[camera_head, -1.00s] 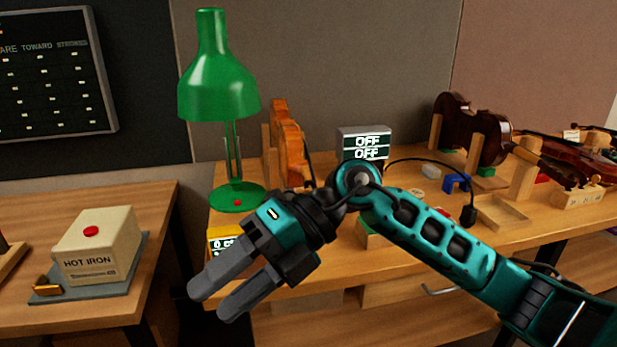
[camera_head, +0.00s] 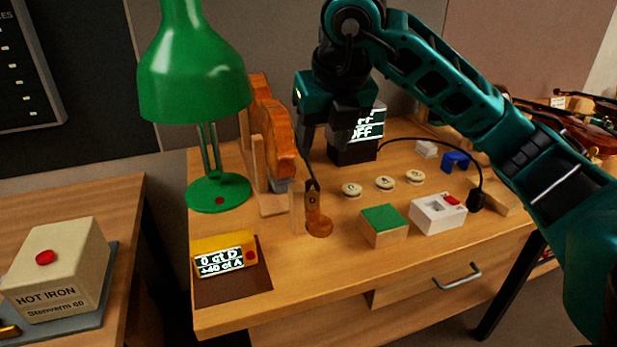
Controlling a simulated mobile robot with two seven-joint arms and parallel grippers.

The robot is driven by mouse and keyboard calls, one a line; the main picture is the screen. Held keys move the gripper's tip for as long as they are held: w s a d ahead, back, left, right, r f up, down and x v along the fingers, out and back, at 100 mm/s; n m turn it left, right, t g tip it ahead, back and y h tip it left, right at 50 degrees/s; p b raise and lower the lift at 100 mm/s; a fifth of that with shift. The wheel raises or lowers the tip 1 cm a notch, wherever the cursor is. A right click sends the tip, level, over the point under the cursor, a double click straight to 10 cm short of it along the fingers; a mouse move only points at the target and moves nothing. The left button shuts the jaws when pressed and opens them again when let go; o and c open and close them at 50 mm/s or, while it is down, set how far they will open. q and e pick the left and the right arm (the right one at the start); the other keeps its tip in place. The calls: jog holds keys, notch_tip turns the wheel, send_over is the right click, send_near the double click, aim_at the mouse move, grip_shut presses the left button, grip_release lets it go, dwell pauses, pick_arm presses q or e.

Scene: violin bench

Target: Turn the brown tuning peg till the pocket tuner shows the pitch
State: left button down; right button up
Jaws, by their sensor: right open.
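The yellow pocket tuner (camera_head: 225,254) stands on a dark brown mat at the front left of the bench. Its screen reads "0 ct D" and "+40 ct A". The orange-brown violin (camera_head: 272,140) is held on edge in a wooden cradle beside the lamp. Its dark pegbox and scroll (camera_head: 318,224) point to the front; a small brown peg with a letter shows there, too small to read surely. My right gripper (camera_head: 325,148) is open and points down, above and behind the pegbox, apart from it. My left gripper is out of view.
The green lamp (camera_head: 197,75) stands left of the violin. Several lettered discs (camera_head: 385,183), a green-topped block (camera_head: 383,218) and a white box with a red button (camera_head: 438,214) lie to the right. An "OFF" display (camera_head: 368,122) stands behind my gripper. The hot iron box (camera_head: 60,270) is on the left table.

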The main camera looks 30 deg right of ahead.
aim_at(312, 184)
jog(key=x, duration=1.1)
jog(key=shift+a+f, duration=0.1)
jog(key=shift+c, duration=0.4)
grip_shut()
